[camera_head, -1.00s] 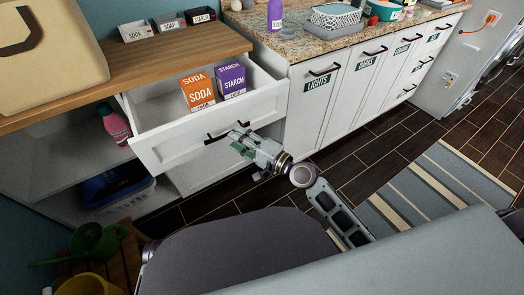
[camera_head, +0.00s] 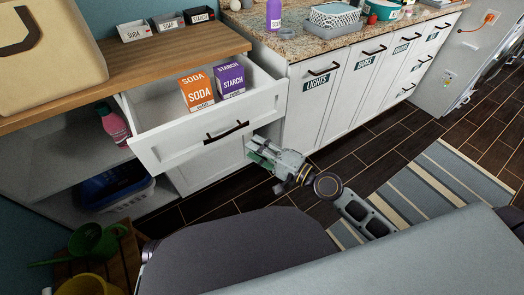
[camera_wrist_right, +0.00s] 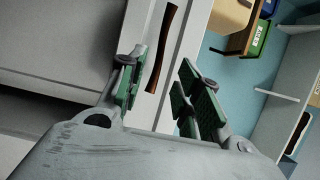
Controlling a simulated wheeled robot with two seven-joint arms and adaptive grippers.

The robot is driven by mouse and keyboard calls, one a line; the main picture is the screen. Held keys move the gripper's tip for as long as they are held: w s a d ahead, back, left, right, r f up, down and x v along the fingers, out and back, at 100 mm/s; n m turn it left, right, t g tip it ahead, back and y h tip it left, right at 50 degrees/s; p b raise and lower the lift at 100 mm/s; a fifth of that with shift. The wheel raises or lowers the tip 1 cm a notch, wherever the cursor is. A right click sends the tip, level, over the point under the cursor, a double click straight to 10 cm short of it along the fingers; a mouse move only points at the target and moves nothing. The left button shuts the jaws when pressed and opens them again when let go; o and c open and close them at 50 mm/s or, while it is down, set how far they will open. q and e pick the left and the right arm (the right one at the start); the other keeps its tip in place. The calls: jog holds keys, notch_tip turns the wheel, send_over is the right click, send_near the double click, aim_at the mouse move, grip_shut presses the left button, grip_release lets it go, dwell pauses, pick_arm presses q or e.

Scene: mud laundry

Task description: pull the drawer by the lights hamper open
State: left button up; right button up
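The white drawer (camera_head: 190,148) left of the lights hamper (camera_head: 312,105) stands pulled out from under the wooden counter. An orange soda box (camera_head: 197,93) and a purple starch box (camera_head: 229,80) stand inside it. Its dark bar handle (camera_head: 228,131) is on its front, and a dark handle also shows in the right wrist view (camera_wrist_right: 166,48). My right gripper (camera_head: 256,150) is below and right of the drawer handle, apart from it. In the right wrist view its green-padded fingers (camera_wrist_right: 160,95) are spread with nothing between them. My left gripper is not in view.
A wooden counter (camera_head: 150,62) with small labelled bins and a large tan container (camera_head: 45,50) is at the left. A granite counter (camera_head: 290,45) tops the hampers. Low shelves hold a pink bottle (camera_head: 114,125) and a blue basket (camera_head: 115,188).

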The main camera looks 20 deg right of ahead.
jog(key=shift+s+d, duration=0.45)
jog(key=shift+s, duration=0.1)
jog(key=shift+d, duration=0.1)
dwell(0.5)
